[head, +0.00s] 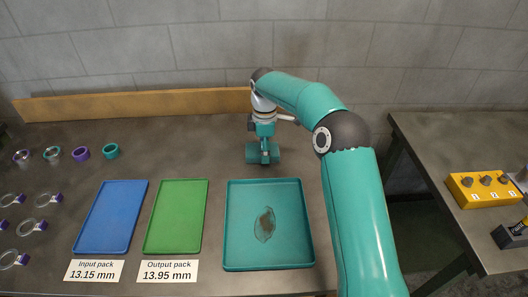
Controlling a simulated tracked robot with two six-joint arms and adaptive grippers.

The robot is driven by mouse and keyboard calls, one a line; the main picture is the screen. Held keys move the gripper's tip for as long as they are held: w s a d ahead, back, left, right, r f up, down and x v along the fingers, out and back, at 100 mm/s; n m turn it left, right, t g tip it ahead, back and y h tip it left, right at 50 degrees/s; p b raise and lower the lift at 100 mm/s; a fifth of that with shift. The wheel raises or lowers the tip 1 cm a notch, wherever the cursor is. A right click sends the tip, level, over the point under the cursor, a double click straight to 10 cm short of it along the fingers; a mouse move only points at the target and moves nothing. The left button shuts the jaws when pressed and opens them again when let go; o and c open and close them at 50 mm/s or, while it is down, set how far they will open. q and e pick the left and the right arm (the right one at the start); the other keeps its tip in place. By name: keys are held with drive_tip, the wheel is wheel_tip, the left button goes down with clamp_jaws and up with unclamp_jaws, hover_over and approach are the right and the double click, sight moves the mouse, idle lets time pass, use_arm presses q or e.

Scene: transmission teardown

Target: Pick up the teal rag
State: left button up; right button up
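The teal rag (252,154) appears as a small teal bundle on the bench behind the teal tray. It shows on both sides of the fingers of my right gripper (264,155). The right arm comes in from the lower right, bends over and points its gripper down at the rag. The gripper's fingers overlap the middle of the rag, which is partly hidden behind them. The fingers are too small to tell whether they are closed on it. The rag appears at bench level. My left gripper is not in view.
A teal tray (235,253) with a dark stain lies in front of the rag. A green tray (178,215) and a blue tray (110,215) lie left of it. Several rings stand at the far left. A wooden board (130,104) runs along the wall. A yellow block (483,189) is on the right table.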

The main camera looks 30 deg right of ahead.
wheel_tip(320, 180, up, 20)
drive_tip(key=p, duration=0.7)
drive_tip(key=shift+p, duration=0.3)
